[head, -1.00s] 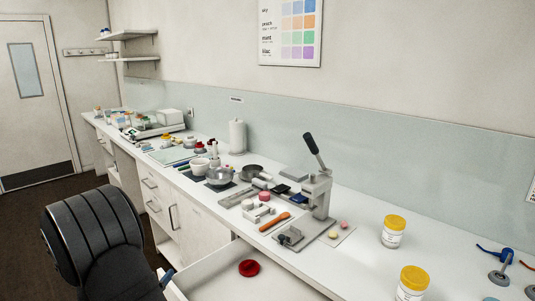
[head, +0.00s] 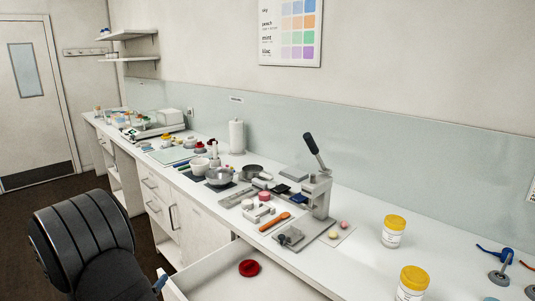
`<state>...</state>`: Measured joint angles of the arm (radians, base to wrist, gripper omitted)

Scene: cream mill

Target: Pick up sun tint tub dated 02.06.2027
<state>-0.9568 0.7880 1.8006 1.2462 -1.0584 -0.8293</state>
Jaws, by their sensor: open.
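Two white tubs with yellow lids stand upright on the right part of the counter. One tub (head: 392,238) stands farther back and the other tub (head: 409,290) stands nearer, cut off by the bottom edge of the head view. Both carry pale labels, but the print is too small to read, so I cannot tell which one bears 02.06.2027. My gripper is not in view.
A lever press (head: 319,190) stands left of the tubs. Blue and orange-handled tools on grey bases (head: 499,278) stand to their right. An open drawer (head: 215,284) juts out below, holding a red round object (head: 249,268). Bowls and small items crowd the counter farther left.

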